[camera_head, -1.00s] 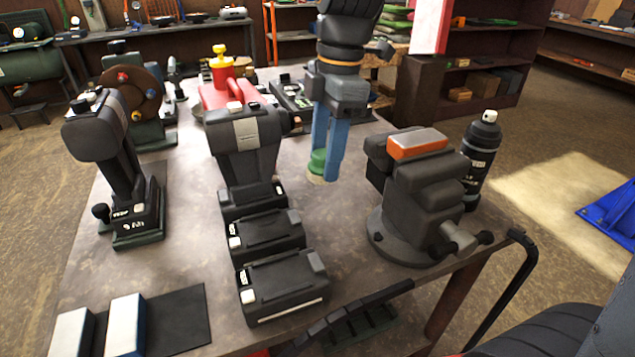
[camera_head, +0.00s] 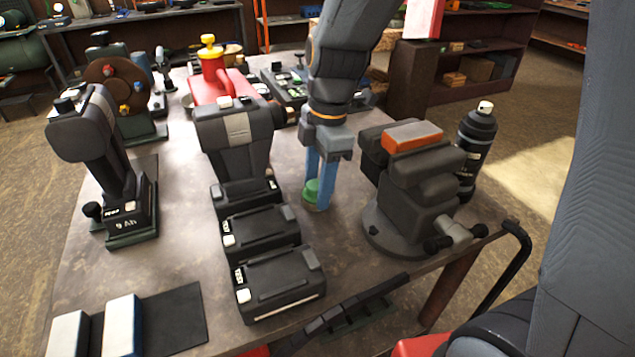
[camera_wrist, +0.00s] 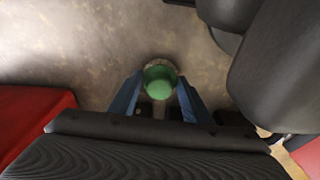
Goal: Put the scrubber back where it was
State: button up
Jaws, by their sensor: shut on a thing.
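The scrubber (camera_head: 311,190) is a small green piece with a paler base, low at the tabletop between the power tool and the vise. My gripper (camera_head: 318,200) has blue fingers pointing straight down and is shut on it. In the wrist view the round green top of the scrubber (camera_wrist: 159,82) sits between the two blue fingertips (camera_wrist: 160,88). Its base is at or very near the table surface; I cannot tell whether it touches.
A grey vise (camera_head: 410,190) with an orange-topped block stands close on the right, a black spray can (camera_head: 477,140) behind it. A black power tool and battery packs (camera_head: 265,235) stand left. A red canister (camera_head: 222,82) is behind. Bare table (camera_head: 175,230) lies left of the packs.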

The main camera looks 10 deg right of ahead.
jog(key=o, duration=1)
jog(key=shift+f, duration=0.1)
jog(key=shift+o, duration=0.2)
notch_tip(320, 180, up, 12)
jog(key=d+b, duration=0.1)
jog(key=shift+w+d+b, duration=0.2)
jog(key=shift+b, duration=0.1)
